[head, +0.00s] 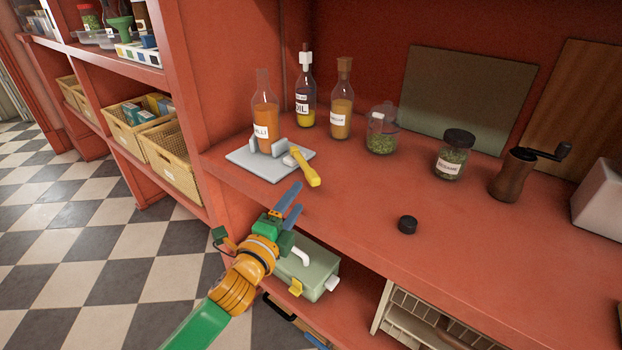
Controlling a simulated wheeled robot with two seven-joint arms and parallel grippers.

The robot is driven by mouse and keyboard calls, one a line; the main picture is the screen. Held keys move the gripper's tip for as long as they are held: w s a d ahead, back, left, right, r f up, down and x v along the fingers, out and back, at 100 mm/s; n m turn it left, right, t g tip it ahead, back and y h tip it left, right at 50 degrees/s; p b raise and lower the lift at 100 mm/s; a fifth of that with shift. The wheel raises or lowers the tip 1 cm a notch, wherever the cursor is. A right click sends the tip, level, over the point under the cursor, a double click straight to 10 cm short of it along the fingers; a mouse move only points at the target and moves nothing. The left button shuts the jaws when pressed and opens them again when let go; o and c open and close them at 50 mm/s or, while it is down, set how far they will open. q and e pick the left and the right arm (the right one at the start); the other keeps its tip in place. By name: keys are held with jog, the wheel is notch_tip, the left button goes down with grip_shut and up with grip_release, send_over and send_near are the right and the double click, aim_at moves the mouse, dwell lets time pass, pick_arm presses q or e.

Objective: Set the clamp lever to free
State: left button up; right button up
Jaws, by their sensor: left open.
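The clamp lever (306,169) is a yellow handle on a pale grey clamp base (252,163) on the red shelf. It points toward the front right of the base. Grey jaws of the clamp stand around or beside the foot of a chilli bottle (264,112); whether they touch it I cannot tell. My left gripper (293,200) has blue fingers, is open and empty, and is at the shelf's front edge, just below and in front of the lever, apart from it. My right gripper is not in view.
An oil bottle (305,95), a vanilla bottle (341,100), jars (382,130) and a pepper grinder (513,175) stand behind and right. A black cap (408,225) lies near the front edge. A green box (313,272) sits on the shelf below. The shelf between lever and cap is clear.

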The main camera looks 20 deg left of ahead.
aim_at(309, 182)
pick_arm(q)
jog(key=w, duration=0.6)
jog(key=w+d, duration=0.1)
jog(key=w, duration=0.2)
jog(key=shift+w+f, duration=0.1)
jog(key=shift+w, duration=0.3)
jog(key=shift+a, duration=0.1)
grip_shut()
dwell(0.8)
